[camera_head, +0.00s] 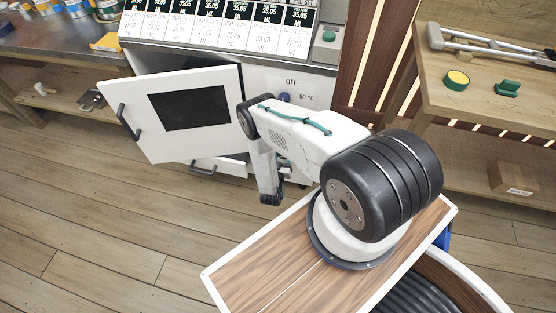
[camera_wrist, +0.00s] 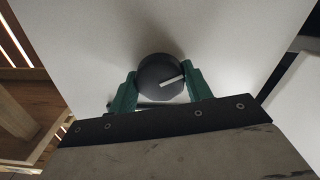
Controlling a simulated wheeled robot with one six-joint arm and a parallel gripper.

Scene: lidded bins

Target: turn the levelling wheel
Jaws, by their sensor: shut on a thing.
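The levelling wheel (camera_wrist: 152,72) appears as a round black knob with a pale pointer line, on a plain white panel in the wrist view. The pointer slants, with its outer end at the right and slightly higher. My gripper (camera_wrist: 163,86) has one green finger on each side of the wheel and is shut on it.
A white door (camera_head: 165,135) with a dark window stands open left of my arm. A blue knob (camera_head: 284,97) sits between OFF and 60 °C labels. A wooden bench (camera_head: 470,95) at right holds a yellow-topped round item (camera_head: 456,80) and a green piece (camera_head: 507,88). The floor at left is clear.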

